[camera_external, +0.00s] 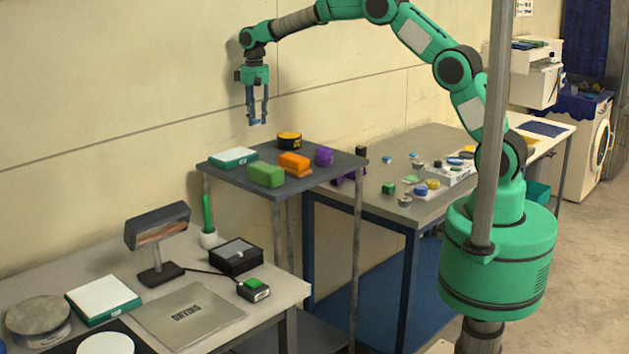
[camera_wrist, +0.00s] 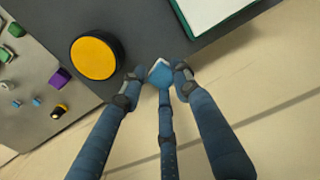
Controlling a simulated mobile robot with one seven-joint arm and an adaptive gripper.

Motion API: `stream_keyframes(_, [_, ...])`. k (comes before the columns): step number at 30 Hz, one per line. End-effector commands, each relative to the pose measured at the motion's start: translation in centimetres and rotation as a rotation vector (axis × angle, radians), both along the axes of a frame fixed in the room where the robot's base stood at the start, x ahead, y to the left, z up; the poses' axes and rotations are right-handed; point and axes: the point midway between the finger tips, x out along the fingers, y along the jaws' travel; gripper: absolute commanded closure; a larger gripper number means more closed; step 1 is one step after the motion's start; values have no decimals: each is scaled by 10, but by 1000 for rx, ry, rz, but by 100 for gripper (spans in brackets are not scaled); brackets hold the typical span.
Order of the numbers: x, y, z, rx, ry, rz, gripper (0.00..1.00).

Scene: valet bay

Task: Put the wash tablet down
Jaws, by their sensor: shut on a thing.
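The wash tablet (camera_wrist: 159,75) is a small blue piece with a pale edge, held between the fingertips of my gripper (camera_wrist: 160,84). In the external view, my gripper (camera_external: 257,121) points down with its fingers closed on the tablet, which shows only as a small light-blue spot. It hangs in the air above the back edge of the small grey stand (camera_external: 225,176), near the wall. In the wrist view the tablet appears over the stand's dark edge, between the round yellow tin and the white-topped box. My fingers hide part of the tablet.
A grey table (camera_external: 390,160) with small parts stands right. A bench marked "DRYING" (camera_external: 187,313) is front left.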

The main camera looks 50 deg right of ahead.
Motion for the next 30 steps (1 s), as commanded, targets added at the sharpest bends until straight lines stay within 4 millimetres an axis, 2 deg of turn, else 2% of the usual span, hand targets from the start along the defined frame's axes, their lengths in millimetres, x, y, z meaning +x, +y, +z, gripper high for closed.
stream_keyframes(1, [5, -24, -6, 0, 0, -12, 100])
stream_keyframes(9, [11, -136, -37, 0, 1, -78, 100])
stream_keyframes(12, [8, -169, -50, 0, 1, -105, 100])
stream_keyframes(15, [5, -195, -60, 0, 1, -124, 100])
stream_keyframes(21, [1, -221, -70, 0, 1, -146, 100])
stream_keyframes(30, [1, -225, -70, 0, 1, -148, 100])
